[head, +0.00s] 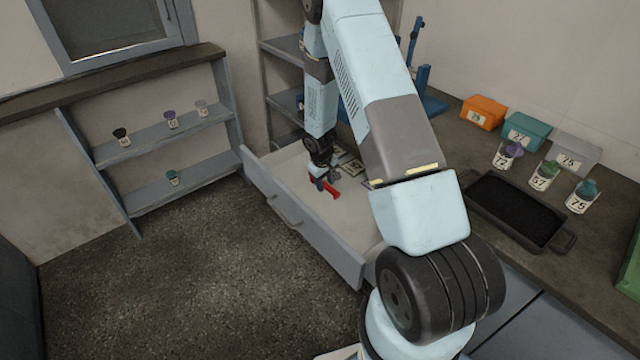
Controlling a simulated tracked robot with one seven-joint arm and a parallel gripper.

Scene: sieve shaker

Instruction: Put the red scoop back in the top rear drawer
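The red scoop (331,191) is inside or just above the open drawer (303,232), towards the drawer's back left part. The drawer is pulled out and has a pale floor and a bar handle on its front. My gripper (324,180) points down over the drawer, right at the scoop, and covers part of it. The fingers are too small here to tell whether they are shut on the scoop or open around it. I cannot tell whether the scoop touches the drawer floor.
Labelled cards (352,167) lie in the drawer behind my gripper. The worktop at right holds a black tray (515,208), labelled jars (583,197) and orange, teal and grey boxes (483,112). A wall shelf (165,140) with small jars stands at left. The floor between is clear.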

